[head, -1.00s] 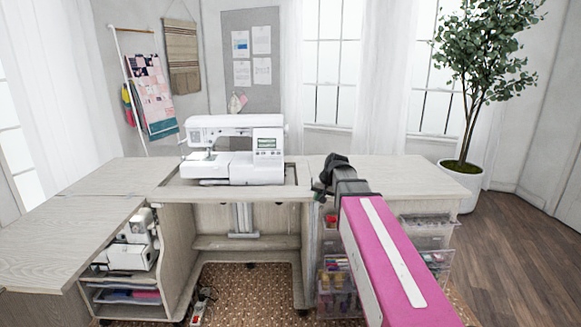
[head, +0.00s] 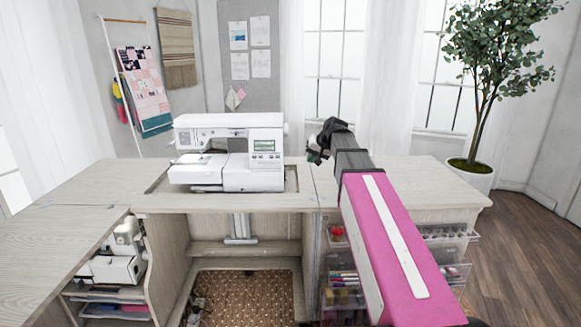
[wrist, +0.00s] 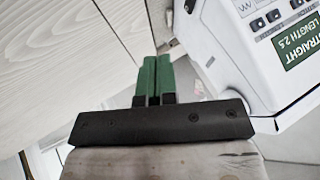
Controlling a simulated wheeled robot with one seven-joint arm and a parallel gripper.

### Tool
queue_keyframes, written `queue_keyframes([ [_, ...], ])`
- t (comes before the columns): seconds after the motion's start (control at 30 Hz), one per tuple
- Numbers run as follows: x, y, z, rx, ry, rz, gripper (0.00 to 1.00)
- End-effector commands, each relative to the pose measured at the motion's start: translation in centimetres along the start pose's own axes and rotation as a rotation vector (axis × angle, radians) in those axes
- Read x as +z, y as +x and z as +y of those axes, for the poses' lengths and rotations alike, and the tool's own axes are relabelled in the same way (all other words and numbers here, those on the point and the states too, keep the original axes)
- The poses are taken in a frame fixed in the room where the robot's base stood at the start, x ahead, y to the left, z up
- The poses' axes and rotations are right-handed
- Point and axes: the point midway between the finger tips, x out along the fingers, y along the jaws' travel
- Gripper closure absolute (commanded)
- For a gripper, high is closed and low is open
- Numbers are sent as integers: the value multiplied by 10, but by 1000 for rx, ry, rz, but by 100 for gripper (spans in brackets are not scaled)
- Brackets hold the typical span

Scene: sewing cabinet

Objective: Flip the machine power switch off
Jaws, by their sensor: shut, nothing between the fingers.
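The white sewing machine (head: 228,152) stands in the recess of the cabinet top, with a lit green screen on its right front. In the wrist view the machine (wrist: 223,48) is at the upper right, with its screen and buttons showing. My gripper (head: 313,157) is above the cabinet top, to the right of the machine and apart from it. Its green fingers (wrist: 157,75) are together and hold nothing. The power switch cannot be made out in either view; the machine's right side is mostly hidden from the head camera.
The pale wood cabinet top (head: 85,190) extends to both sides. A second white machine (head: 115,255) sits on a lower left shelf. Clear drawers (head: 448,238) hang at the right, partly behind my arm. A potted plant (head: 475,175) stands at the back right.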

Motion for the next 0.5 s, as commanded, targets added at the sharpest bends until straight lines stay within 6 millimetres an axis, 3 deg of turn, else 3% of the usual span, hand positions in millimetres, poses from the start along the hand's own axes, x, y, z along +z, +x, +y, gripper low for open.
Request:
queue_keyframes([
  [0.27, -1, 13, 0, -1, 0, 0, 100],
  [0.5, -1, 56, -1, -1, 0, -2, 100],
])
